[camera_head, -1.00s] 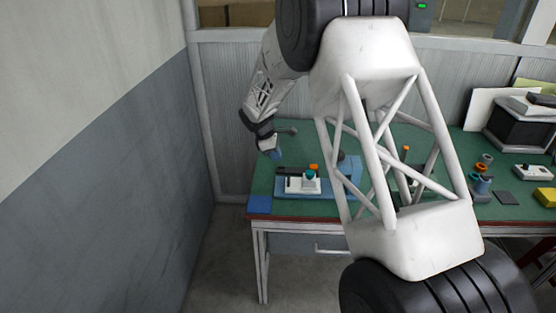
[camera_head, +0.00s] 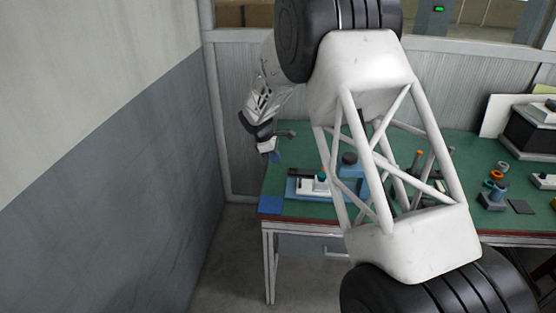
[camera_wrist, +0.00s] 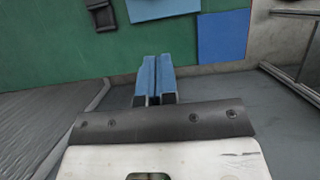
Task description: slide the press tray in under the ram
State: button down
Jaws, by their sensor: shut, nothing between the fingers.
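A blue press (camera_head: 353,178) stands near the left end of the green bench, partly behind my arm. A low white piece, apparently the press tray (camera_head: 311,189), lies at its left side on the blue base. A small green-topped part shows on it. I cannot tell how far in under the ram the tray sits. My gripper (camera_head: 274,157) is left of the press, above the bench's left end, apart from the tray. In the wrist view its blue fingers (camera_wrist: 155,80) are together, with nothing between them.
A blue mat (camera_head: 270,205) lies at the bench's front left corner; it also shows in the wrist view (camera_wrist: 222,36). A grey wall (camera_head: 150,180) stands to the left. Small parts and a dark box (camera_head: 530,132) are at the right. Floor shows beyond the bench edge.

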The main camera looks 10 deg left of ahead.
aim_at(313, 184)
jog(key=x, duration=0.8)
jog(key=shift+d+f, duration=0.1)
jog(key=shift+f, duration=0.15)
jog(key=shift+d+f, duration=0.15)
jog(key=shift+d, duration=1.9)
jog(key=shift+d, duration=0.1)
jog(key=shift+d, duration=3.25)
jog(key=shift+a, duration=0.1)
